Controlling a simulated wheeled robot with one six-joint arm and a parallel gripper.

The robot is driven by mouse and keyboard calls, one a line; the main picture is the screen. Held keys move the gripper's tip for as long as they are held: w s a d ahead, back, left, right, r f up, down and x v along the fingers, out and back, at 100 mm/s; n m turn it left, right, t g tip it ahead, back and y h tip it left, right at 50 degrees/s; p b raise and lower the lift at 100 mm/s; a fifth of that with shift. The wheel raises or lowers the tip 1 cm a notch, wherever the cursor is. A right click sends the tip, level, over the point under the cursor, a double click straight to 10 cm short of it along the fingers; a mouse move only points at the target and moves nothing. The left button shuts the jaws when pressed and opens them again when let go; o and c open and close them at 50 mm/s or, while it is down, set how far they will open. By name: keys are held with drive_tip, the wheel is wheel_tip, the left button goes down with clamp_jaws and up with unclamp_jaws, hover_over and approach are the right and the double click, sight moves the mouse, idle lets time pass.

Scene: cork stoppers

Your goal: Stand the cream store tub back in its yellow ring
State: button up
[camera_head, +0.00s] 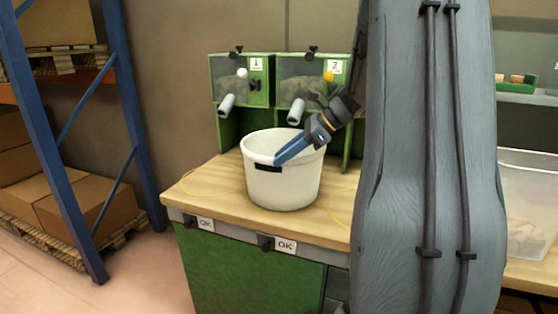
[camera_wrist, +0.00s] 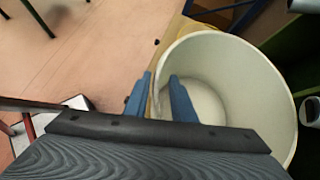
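The cream store tub (camera_head: 285,188) stands upright on the wooden bench top, with a dark handle slot in its near wall. Its open mouth and pale inside also show in the wrist view (camera_wrist: 240,85). Thin yellow lines (camera_head: 205,192) show on the bench left of the tub, and another (camera_head: 343,207) to its right; whether they form one ring is hidden by the tub. My gripper (camera_head: 279,161) reaches down over the tub's near rim. In the wrist view my gripper (camera_wrist: 160,76) has one blue finger outside the wall and one inside, with a gap between them.
Two green dispensers, numbered 1 (camera_head: 258,80) and 2 (camera_head: 336,82), with grey spouts stand behind the tub. A clear bin (camera_head: 528,190) stands at the right. A blue rack (camera_head: 65,150) with boxes stands at the left. Bench top left of the tub is clear.

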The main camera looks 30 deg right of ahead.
drive_tip(key=b+v, duration=0.2)
drive_tip(key=v, duration=0.8)
drive_tip(key=shift+s, duration=0.15)
